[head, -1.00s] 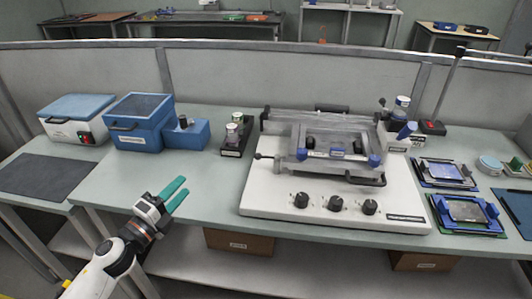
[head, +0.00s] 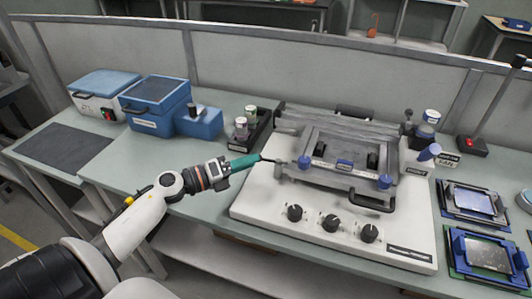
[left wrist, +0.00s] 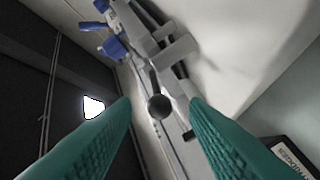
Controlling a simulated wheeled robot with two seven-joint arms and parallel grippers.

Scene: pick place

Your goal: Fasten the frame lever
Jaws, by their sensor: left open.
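The white machine (head: 262,205) carries a grey metal frame (head: 345,175) with blue clamps. The frame lever (head: 271,160), a short dark rod, sticks out at the frame's left side. In the left wrist view, the lever's round black knob (left wrist: 159,106) faces the camera and appears between the two teal fingers, with space on both sides. My left gripper (head: 257,158) is open at the lever's outer end, and its fingers partly hide the knob in the head view. Contact cannot be told. My right gripper is not in view.
Three black dials (head: 330,223) line the machine's front. A black handle (head: 372,202) projects from the frame's front. A dark rack with bottles (head: 250,130) and a blue box (head: 155,103) stand behind my left gripper. Blue fixtures (head: 475,203) lie at right.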

